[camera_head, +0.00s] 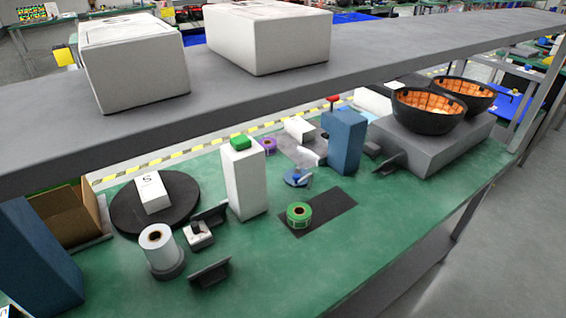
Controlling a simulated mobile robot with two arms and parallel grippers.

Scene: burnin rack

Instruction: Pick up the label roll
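A white roll with a brown core (157,248) stands upright on a round dark base at the left front of the green bench in the head view. It looks most like the label roll. A green roll with a dark core (299,215) lies on a dark mat near the middle of the bench. A smaller purple roll (268,146) lies farther back, partly hidden by a white box. I cannot tell for certain which roll is the label roll. No arm or gripper of mine shows clearly in this view.
A grey shelf (380,62) crosses above the bench (330,270). Dark angled plates (209,273) sit right of the white roll. The front middle of the bench is clear.

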